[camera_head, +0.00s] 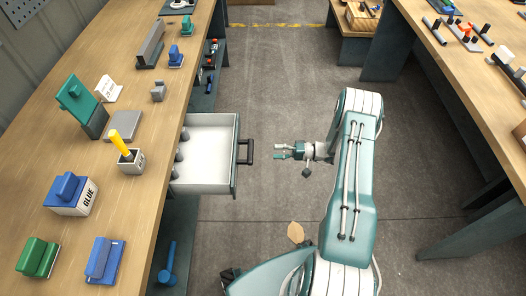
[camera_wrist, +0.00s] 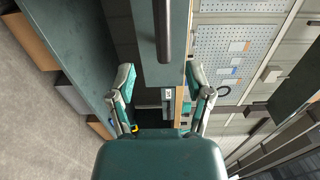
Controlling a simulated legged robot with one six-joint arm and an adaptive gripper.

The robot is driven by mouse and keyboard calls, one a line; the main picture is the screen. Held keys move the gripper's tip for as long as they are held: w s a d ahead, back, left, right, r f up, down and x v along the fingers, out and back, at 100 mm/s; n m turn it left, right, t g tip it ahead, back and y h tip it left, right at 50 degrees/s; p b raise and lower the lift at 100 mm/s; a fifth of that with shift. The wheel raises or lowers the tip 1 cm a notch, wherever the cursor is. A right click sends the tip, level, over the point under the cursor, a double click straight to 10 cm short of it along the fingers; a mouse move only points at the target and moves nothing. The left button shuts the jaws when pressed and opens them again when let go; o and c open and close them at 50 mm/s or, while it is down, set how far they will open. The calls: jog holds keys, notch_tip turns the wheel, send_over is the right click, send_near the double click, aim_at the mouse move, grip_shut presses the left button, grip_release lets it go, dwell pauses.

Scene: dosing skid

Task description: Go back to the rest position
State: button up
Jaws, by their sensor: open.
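My gripper (camera_head: 277,151) is open and empty over the aisle, pointing left at the drawer. It is a short gap away from the drawer's dark handle (camera_head: 249,152). The drawer (camera_head: 236,185) is white inside with a teal front. It stands pulled out from the left workbench, with several small grey pieces at its inner left side. In the wrist view my two fingers (camera_wrist: 159,82) are spread apart with nothing between the pads. The dark handle (camera_wrist: 163,28) shows ahead of them at the top, in front of the teal drawer front.
The left workbench (camera_head: 140,205) holds a glue box (camera_head: 72,195), a grey cup with a yellow tool (camera_head: 130,160), and green and blue pieces. A right bench (camera_head: 480,80) carries small parts. A leaf-like brown piece (camera_head: 296,232) lies on the floor. The aisle ahead is clear.

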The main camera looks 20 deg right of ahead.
jog(key=shift+v, duration=1)
jog(key=s+a+r+n+g+h, duration=0.25)
jog(key=a+r+g+h, duration=0.2)
jog(key=r, duration=0.75)
jog(key=s+a+r+n+g+h, duration=0.1)
jog(key=s+a+r+g+h, duration=0.3)
jog(key=r, duration=0.8)
jog(key=s+a+r+t+h, duration=0.2)
jog(key=s+r+t+h, duration=0.2)
jog(key=s+r, duration=0.2)
jog(key=s+a+r+t+h, duration=0.2)
jog(key=s+r+t+h, duration=0.2)
jog(key=s+r, duration=0.3)
jog(key=s, duration=0.4)
jog(key=shift+r, duration=0.2)
jog(key=shift+n+h, duration=0.25)
